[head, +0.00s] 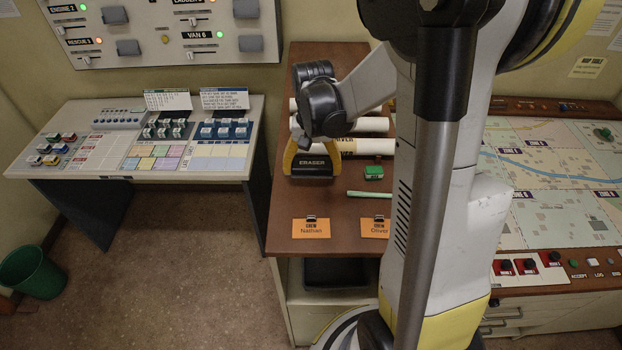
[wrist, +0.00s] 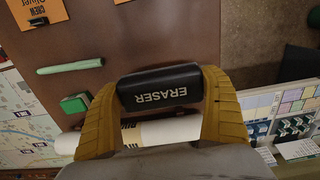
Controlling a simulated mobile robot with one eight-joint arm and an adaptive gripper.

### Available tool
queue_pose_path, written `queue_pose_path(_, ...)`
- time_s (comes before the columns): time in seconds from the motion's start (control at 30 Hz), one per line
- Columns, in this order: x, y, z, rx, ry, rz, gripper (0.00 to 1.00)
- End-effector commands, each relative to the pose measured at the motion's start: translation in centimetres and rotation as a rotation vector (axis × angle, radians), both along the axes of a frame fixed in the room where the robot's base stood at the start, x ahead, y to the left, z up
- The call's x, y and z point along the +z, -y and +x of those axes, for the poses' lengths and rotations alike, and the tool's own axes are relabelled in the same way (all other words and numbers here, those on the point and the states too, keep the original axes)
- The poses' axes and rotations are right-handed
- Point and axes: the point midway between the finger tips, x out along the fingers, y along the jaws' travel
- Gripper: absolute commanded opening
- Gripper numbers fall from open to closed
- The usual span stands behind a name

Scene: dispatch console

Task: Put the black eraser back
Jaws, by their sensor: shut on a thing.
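The black eraser, lettered ERASER, is between the fingers of my gripper (wrist: 160,108). It fills the middle of the wrist view (wrist: 162,86), and its lettered face also shows in the head view (head: 312,163). My gripper (head: 311,165) is shut on it, with yellow fingers at both ends. It is over the brown wooden top (head: 288,222), near its left side. I cannot tell whether the eraser touches the surface. White rolls (head: 370,146) lie just behind it, partly hidden by my arm.
A green block (head: 374,172) and a pale green marker (head: 370,194) lie right of the eraser. Orange crew cards (head: 311,229) with clips lie at the front. A map console (head: 560,180) stands right, and a desk with keys and cards (head: 70,172) left.

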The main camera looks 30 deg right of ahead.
Motion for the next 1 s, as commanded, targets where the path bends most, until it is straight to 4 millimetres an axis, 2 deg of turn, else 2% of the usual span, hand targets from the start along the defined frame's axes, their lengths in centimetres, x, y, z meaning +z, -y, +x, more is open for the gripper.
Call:
queue_pose_path(0.1,-0.7,-0.5,0.1,0.001,0.0,0.0,0.52)
queue_pose_path(0.33,-4.0,-0.4,0.0,0.0,0.0,0.0,0.52)
queue_pose_path(0.73,-4.7,-0.4,0.0,0.0,0.0,0.0,0.52)
queue_pose_path(0.77,-4.7,-0.4,0.0,0.0,0.0,0.0,0.93)
queue_pose_path(0.8,-4.6,-0.4,0.0,0.0,0.0,0.0,1.0)
queue_pose_path(1.0,-4.5,-0.4,0.0,0.0,0.0,0.0,1.0)
